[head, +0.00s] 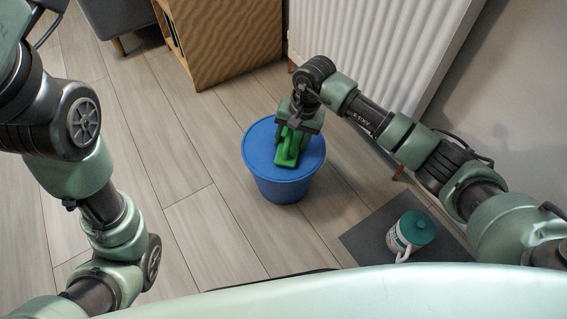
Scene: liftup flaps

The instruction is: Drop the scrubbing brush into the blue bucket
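The blue bucket (279,189) stands on the floor near the middle of the head view. The green scrubbing brush (288,150) shows against the bucket's round blue top, within its outline. My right gripper (299,123) is above the bucket, shut on the brush, with the brush sticking out below the fingers. The gripper hides part of the brush and the bucket's far rim. I cannot tell how high the brush is above the bucket. My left arm is at the left, and its gripper is out of view.
A white mug with a teal lid (411,232) stands on a dark grey mat (365,241) at the lower right. A white radiator (385,45) and a wooden cabinet (232,40) stand behind. The plank floor (180,130) left of the bucket is clear.

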